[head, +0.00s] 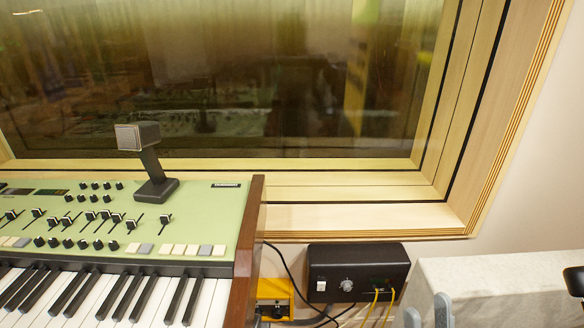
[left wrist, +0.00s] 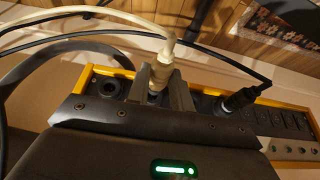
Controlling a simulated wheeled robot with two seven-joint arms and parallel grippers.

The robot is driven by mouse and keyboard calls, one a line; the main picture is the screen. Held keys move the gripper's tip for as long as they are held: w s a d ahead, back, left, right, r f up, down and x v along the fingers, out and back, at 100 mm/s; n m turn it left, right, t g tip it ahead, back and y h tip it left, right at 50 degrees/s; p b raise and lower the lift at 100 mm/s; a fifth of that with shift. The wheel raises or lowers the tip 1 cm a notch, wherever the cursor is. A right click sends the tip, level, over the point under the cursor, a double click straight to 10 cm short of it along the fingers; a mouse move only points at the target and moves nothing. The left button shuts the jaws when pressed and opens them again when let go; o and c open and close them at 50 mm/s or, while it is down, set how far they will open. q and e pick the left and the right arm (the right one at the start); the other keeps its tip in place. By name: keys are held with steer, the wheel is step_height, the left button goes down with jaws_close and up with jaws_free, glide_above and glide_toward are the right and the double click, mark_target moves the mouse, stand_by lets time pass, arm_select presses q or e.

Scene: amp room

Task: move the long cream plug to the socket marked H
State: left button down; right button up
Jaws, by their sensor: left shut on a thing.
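The cream plug (left wrist: 162,72) is between the two fingers of my left gripper (left wrist: 160,88) in the left wrist view. The gripper is shut on it, and its cream cable runs up and left. The plug is over a dark, yellow-edged socket panel (left wrist: 92,72). The fingers hide its lower end, so I cannot tell whether it sits in a socket. A round socket (left wrist: 109,89) shows bare to its left. I cannot read an H marking. In the head view my right gripper (head: 427,314) shows at the bottom edge, its two grey fingers apart with nothing visible between them.
A black plug (left wrist: 238,99) stands in the panel to the right, and dark cables cross above. In the head view, a yellow box (head: 274,290) and a black box (head: 357,266) with yellow cables sit between the keyboard (head: 205,235) and a cloth-covered surface (head: 490,275).

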arm_select(q)
steer(key=shift+s, duration=0.1)
steer(key=shift+s+r+p, duration=0.2)
steer(key=shift+s+p, duration=0.45)
steer(key=shift+p, duration=0.35)
steer(key=w+b, duration=0.2)
steer(key=w+f+b, duration=0.1)
steer(key=b, duration=0.2)
steer(key=shift+w, duration=0.35)
steer(key=shift+w+r+b, duration=0.1)
steer(key=shift+w+b, duration=0.15)
steer(key=shift+b, duration=0.1)
steer(key=shift+r+p, duration=0.3)
steer(key=shift+r, duration=0.1)
